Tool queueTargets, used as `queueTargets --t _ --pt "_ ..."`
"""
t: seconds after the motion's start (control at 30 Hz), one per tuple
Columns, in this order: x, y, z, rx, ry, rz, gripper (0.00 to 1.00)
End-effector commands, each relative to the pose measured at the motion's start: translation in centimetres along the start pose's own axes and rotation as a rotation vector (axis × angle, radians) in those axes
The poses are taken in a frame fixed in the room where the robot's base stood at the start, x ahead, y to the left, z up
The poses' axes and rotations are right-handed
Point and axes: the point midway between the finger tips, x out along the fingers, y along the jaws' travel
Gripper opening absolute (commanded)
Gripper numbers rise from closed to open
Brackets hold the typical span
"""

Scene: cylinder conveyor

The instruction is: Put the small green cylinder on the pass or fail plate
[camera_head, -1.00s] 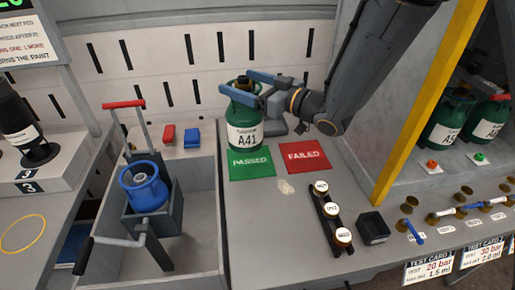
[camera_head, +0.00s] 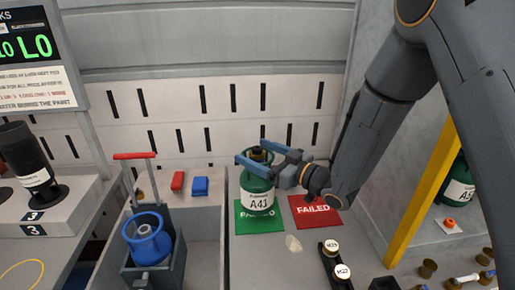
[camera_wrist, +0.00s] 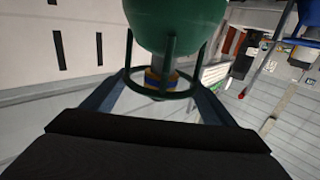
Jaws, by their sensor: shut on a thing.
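The small green cylinder (camera_head: 257,193) bears a white A41 label and stands upright at the green PASSED plate (camera_head: 246,227), covering part of its lettering. I cannot tell whether its base touches the plate. My gripper (camera_head: 255,158) is shut on the cylinder's top, with blue fingers around the collar and valve. In the wrist view the green body (camera_wrist: 178,25) and its collar ring show between the fingers. The red FAILED plate (camera_head: 316,211) lies just to the right, empty.
A yellow post (camera_head: 425,190) rises at right. Round white tokens (camera_head: 331,245) sit on a dark rack in front.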

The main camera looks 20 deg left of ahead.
Motion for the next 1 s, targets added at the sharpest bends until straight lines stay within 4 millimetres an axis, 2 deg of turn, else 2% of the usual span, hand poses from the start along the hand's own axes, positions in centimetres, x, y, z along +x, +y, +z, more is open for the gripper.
queueTargets --t 0.33,0.83,0.87,0.97,1.0 --pt "0.1 0.1 2.9 -0.001 0.007 0.000 0.17" --pt "0.1 0.1 3.6 -0.003 0.007 0.001 0.17" --pt "0.0 0.0 4.0 0.001 -0.001 0.001 0.81" --pt "0.0 0.0 3.9 0.001 -0.001 0.000 0.98" --pt "0.0 0.0 3.9 0.001 -0.001 0.000 0.98"
